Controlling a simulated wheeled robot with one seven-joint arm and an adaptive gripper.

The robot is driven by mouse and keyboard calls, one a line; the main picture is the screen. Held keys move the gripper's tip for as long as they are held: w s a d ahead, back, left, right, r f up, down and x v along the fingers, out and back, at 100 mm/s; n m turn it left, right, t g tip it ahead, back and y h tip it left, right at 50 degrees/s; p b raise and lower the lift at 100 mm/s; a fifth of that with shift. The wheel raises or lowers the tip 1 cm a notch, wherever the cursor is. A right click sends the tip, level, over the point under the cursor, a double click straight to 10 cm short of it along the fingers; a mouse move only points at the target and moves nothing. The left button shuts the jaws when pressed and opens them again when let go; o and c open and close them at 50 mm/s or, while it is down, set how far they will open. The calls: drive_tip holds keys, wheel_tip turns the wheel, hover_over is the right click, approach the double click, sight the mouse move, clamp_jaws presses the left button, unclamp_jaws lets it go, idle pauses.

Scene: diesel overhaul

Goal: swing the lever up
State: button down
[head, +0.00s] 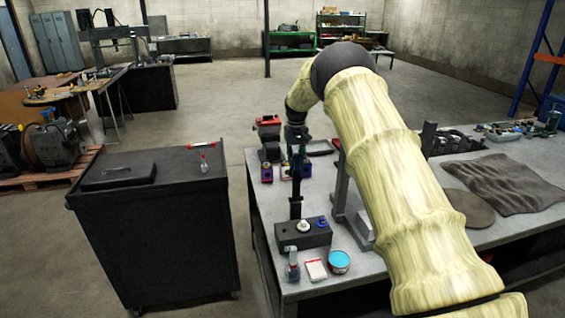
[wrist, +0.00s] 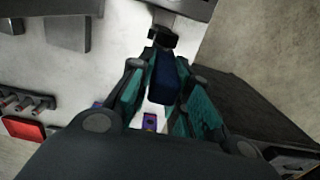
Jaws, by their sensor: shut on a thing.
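In the wrist view my gripper (wrist: 165,66) has its two teal-padded fingers closed on the dark blue grip of the lever (wrist: 165,86). A black piece lies just beyond the fingertips. In the head view my gripper (head: 297,150) hangs over the near left part of the workbench, above a dark box (head: 303,236) with a white knob and a blue knob on top. A thin dark upright (head: 296,190) stands between the box and my gripper and looks like the lever. My gripper partly hides its upper end, and its exact tilt is hard to tell.
The grey workbench (head: 262,187) carries a blue-topped tin (head: 339,262), a white-and-red box (head: 316,270) and a small bottle (head: 292,264) in front. A grey upright frame (head: 342,185) stands close right of my gripper. A black cabinet (head: 165,240) stands left, across a floor gap.

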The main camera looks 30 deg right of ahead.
drive_tip(key=shift+d+f, duration=0.1)
drive_tip(key=shift+f, duration=0.05)
idle(0.4)
drive_tip(key=c, duration=1.3)
unclamp_jaws()
drive_tip(key=shift+w, duration=0.1)
drive_tip(key=shift+w+r, duration=0.1)
drive_tip(key=shift+r, duration=0.45)
drive_tip(key=r, duration=1)
drive_tip(key=shift+w+d+r, duration=0.15)
drive_tip(key=shift+w+r, duration=0.1)
drive_tip(key=shift+r, duration=0.15)
